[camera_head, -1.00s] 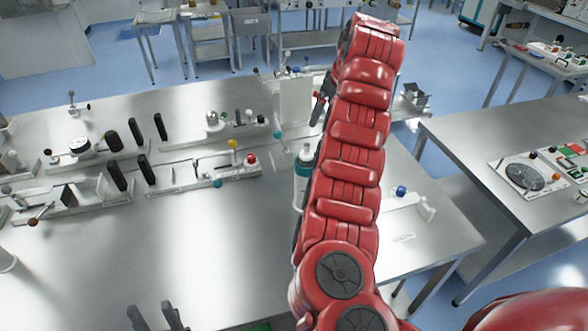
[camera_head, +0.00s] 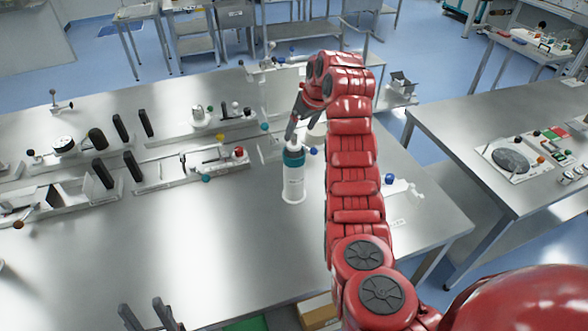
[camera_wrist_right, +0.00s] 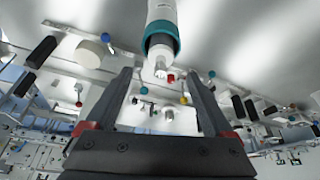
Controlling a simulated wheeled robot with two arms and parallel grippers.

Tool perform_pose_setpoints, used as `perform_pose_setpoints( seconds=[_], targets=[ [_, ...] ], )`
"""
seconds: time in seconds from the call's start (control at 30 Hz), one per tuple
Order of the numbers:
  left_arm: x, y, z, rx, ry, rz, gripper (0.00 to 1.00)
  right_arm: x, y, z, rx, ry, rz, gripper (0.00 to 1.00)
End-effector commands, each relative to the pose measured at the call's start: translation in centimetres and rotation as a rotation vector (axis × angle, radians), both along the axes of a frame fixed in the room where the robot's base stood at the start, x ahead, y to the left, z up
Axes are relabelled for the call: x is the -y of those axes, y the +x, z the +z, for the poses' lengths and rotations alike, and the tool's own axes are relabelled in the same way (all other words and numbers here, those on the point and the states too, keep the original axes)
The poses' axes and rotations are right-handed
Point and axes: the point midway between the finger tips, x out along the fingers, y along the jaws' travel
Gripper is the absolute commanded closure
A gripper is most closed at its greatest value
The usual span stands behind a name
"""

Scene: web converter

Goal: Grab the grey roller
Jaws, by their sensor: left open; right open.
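I cannot make out with certainty which item is the grey roller. A white bottle-like cylinder with a teal collar (camera_head: 293,180) stands upright on the steel table (camera_head: 200,250). My right gripper (camera_head: 294,136) is open, with its fingers pointing down close to the cylinder's top. In the right wrist view, the cylinder (camera_wrist_right: 160,20) comes in from the top, its narrow tip between the open fingertips (camera_wrist_right: 158,76); I cannot tell whether they touch. My left gripper (camera_head: 146,306) is open and empty at the bottom edge of the head view.
Fixtures with upright black pieces (camera_head: 103,173) and coloured knobs (camera_head: 239,151) stand on the table's left half. A pale round piece (camera_head: 318,130) is partly hidden behind my right gripper. Another steel table (camera_head: 480,115) is at the right. The front of the main table is clear.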

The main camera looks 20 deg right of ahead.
Motion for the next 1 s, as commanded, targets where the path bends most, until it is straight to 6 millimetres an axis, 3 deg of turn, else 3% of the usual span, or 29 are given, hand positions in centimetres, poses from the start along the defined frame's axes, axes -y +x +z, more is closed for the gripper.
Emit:
perform_pose_setpoints(
  seconds=[0.1,0.3,0.47,0.7,0.97,1.0],
  targets=[
    [0.0,0.0,-0.5,0.000,0.000,0.000,0.50,-0.1,0.4,-1.1,0.000,0.001,0.001,0.13],
    [0.0,0.0,-0.4,0.000,0.000,0.000,0.50,-0.3,0.6,-1.5,0.000,0.001,0.001,0.13],
    [0.0,0.0,1.1,0.000,0.000,0.000,0.50,-0.5,1.0,-2.1,-0.002,0.001,0.002,0.13],
    [0.0,0.0,3.9,0.000,0.000,0.000,0.50,-1.0,2.1,-5.2,-0.005,0.001,0.001,0.13],
    [0.0,0.0,3.9,0.000,0.000,0.000,0.50,-1.0,2.5,-6.3,0.001,0.000,0.000,0.13],
    [0.0,0.0,3.9,0.000,0.000,0.000,0.50,-1.0,2.5,-6.3,0.001,0.000,0.000,0.17]
  ],
)
